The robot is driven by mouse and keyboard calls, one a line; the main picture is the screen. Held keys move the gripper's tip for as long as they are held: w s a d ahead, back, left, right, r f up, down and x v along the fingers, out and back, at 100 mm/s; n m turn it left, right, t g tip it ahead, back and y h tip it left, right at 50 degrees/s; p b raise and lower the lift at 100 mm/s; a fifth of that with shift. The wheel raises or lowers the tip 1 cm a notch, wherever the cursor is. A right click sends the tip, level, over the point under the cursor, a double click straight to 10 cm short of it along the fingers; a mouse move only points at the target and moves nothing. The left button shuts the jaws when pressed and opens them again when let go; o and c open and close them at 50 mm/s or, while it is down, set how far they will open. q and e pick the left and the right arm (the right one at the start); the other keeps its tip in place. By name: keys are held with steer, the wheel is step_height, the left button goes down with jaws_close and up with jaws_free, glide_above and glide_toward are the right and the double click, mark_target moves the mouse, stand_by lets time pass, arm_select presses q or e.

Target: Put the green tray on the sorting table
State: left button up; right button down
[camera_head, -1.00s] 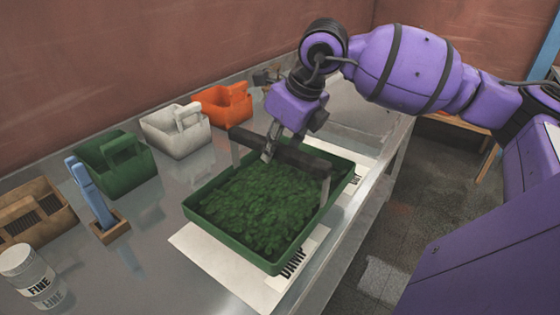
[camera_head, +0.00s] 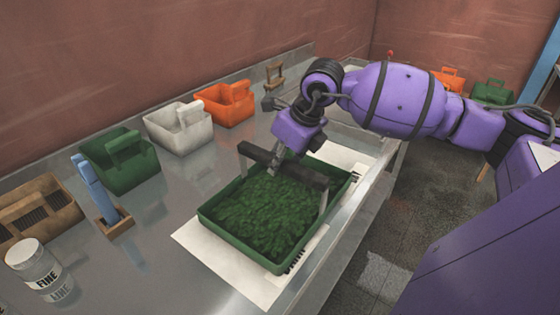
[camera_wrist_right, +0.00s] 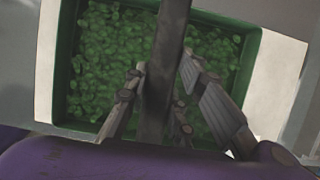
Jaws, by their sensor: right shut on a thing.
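The green tray (camera_head: 235,249) is filled with green leafy pieces and has a dark bar handle (camera_head: 310,177) on posts. It is over a white sheet on the metal table, low or resting; I cannot tell whether it touches. My right gripper (camera_head: 277,168) is shut on the handle. In the right wrist view the gripper's fingers (camera_wrist_right: 160,85) flank the bar, with the tray (camera_wrist_right: 66,60) below. The sheet's label is mostly hidden by the tray. My left gripper is not in view.
Brown, green (camera_head: 122,168), white (camera_head: 180,135) and orange (camera_head: 228,110) caddies line the back of the metal table (camera_head: 165,210). A blue-handled tool (camera_head: 92,185) and a jar (camera_head: 36,268) stand at left. An orange box (camera_head: 452,76) and a green box (camera_head: 492,92) are far right.

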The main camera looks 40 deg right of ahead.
steer(key=c, duration=1.5)
jaws_free()
steer(key=shift+f, duration=0.1)
steer(key=shift+d+r, duration=0.1)
steer(key=shift+r, duration=0.25)
steer(key=v, duration=1)
steer(key=shift+s+r, duration=0.2)
steer(key=shift+r, duration=0.1)
steer(key=shift+s+d+r+p, duration=0.15)
steer(key=shift+r+p, duration=0.15)
steer(key=shift+r, duration=0.15)
steer(key=shift+f, duration=0.1)
